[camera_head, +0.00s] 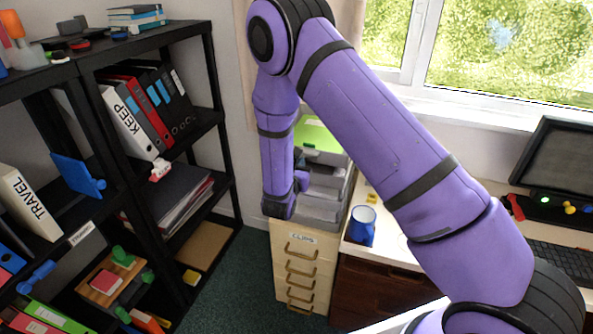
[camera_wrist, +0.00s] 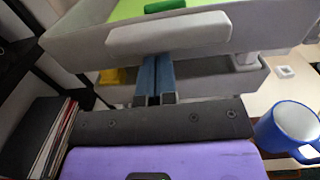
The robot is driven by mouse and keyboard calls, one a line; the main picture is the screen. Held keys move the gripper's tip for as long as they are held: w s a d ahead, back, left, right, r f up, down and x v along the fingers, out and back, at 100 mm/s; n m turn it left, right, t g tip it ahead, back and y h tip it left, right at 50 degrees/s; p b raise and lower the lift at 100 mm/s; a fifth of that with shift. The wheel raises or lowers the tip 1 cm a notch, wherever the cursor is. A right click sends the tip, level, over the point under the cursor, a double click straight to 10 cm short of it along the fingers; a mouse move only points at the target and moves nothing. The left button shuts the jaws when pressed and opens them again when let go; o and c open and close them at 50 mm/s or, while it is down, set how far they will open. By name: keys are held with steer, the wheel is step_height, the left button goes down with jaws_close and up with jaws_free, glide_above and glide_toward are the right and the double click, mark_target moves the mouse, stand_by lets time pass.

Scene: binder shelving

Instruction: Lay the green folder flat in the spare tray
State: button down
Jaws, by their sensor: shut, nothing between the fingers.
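A flat green folder (camera_head: 316,137) lies in the top tray of a grey tray stack (camera_head: 322,208) on the drawer cabinet. In the wrist view its green surface (camera_wrist: 128,10) shows behind the tray's raised front lip (camera_wrist: 170,34). A small dark green object lies on it. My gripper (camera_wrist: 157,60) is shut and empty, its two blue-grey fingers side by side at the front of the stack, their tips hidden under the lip. Whether they touch the tray is unclear. I cannot tell which tray is the spare one.
A blue mug (camera_head: 361,226) stands on the desk right of the stack, and close to my gripper in the wrist view (camera_wrist: 288,130). A black shelf (camera_head: 222,130) with binders stands left. The cabinet (camera_head: 301,268) carries a CLIPS label. A monitor and keyboard are at far right.

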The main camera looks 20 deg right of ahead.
stand_by(0.3)
steer(key=shift+x, duration=0.95)
